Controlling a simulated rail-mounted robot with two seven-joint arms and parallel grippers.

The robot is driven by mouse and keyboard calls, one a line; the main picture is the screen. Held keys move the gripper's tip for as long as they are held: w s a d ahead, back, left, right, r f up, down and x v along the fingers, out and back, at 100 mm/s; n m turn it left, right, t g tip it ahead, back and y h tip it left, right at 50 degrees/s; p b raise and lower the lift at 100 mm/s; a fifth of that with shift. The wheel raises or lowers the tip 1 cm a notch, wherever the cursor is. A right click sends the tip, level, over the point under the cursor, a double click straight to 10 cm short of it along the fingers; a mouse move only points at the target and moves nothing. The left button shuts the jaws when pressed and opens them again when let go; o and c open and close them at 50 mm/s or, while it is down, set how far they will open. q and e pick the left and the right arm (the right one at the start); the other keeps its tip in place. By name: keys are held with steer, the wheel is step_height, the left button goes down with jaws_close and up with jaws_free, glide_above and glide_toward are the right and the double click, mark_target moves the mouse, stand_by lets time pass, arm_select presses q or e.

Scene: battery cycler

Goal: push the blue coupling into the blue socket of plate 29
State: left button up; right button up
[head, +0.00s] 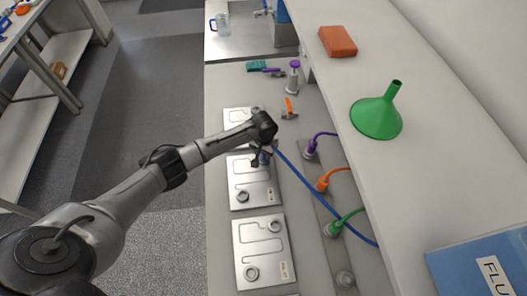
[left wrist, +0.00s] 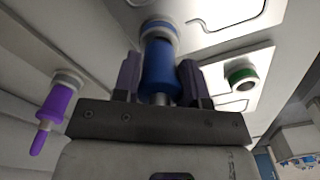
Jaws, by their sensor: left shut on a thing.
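My left gripper (head: 262,160) is over the upper right part of the middle metal plate (head: 240,203). In the left wrist view its two fingers (left wrist: 160,88) are shut on the blue coupling (left wrist: 160,65). The coupling's end lines up with a round socket with a blue ring (left wrist: 158,27); whether it is touching or partly inside I cannot tell. A blue hose (head: 325,205) runs from the gripper down to the right. A green-ringed socket (left wrist: 242,75) shows beside it. No plate number is legible. My right gripper is not in view.
Other plates lie behind (head: 236,115) and in front (head: 263,270). Purple (head: 310,149), orange (head: 322,184) and green (head: 335,228) couplings stand on a strip to the right. A raised shelf holds a green funnel (head: 377,118) and an orange block (head: 338,41).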

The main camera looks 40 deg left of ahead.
arm_select(q)
steer(key=shift+f, duration=0.55)
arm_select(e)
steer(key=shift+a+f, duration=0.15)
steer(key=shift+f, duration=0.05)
arm_select(q)
steer(key=o, duration=1.6)
step_height(320, 180, up, 12)
steer(key=shift+r, duration=0.25)
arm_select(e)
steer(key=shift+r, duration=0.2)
arm_select(q)
steer(key=shift+r, duration=0.7)
